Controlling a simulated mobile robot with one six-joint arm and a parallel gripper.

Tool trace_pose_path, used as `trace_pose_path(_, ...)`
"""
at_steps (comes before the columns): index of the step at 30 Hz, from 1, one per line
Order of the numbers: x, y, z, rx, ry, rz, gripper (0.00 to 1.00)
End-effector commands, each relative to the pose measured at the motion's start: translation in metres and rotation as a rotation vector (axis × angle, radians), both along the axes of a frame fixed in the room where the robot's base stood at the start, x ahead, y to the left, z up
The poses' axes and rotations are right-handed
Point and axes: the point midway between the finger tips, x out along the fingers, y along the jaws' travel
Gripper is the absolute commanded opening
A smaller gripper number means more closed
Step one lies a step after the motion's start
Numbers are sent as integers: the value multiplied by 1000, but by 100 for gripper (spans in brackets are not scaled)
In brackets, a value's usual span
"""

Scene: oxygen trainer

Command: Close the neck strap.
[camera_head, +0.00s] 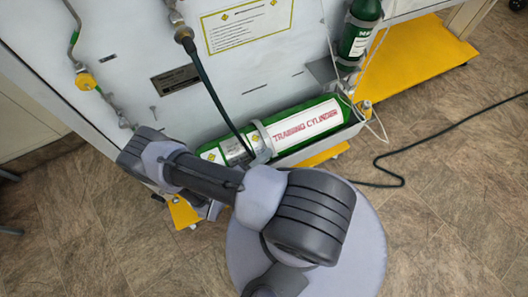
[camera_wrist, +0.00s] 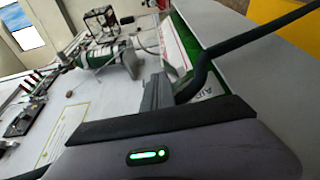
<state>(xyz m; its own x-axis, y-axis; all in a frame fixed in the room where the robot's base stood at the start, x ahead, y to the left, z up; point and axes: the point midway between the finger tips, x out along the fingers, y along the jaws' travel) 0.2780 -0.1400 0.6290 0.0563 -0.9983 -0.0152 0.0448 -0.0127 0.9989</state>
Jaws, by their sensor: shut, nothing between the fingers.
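A green cylinder with a white "TRAINING CYLINDER" label (camera_head: 306,124) lies in a tray along the foot of the white panel. A grey band (camera_head: 262,137) crosses it near its middle. I cannot tell which band is the neck strap, or whether it is open. My gripper (camera_wrist: 160,92) is shut and empty in the wrist view, its dark body filling the bottom. Part of the lying cylinder's label (camera_wrist: 175,45) shows beyond it. In the head view my arm hides the cylinder's lower left and most of the gripper.
A dark hose (camera_head: 208,88) hangs down the panel to the lying cylinder. A small green cylinder (camera_head: 358,38) stands in a bracket at upper right. A yellow base plate (camera_head: 415,58) juts out there. A black cable (camera_head: 430,137) crosses the otherwise open brown floor at right.

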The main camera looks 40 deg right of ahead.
Motion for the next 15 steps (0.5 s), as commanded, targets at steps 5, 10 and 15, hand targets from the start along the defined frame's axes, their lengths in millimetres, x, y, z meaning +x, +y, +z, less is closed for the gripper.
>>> trace_pose_path(5, 0, 0, -11, 0, -1, 0, 0)
trace_pose_path(10, 0, 0, -15, 0, 0, 0, 0)
trace_pose_path(15, 0, 0, -16, 0, 0, 0, 0)
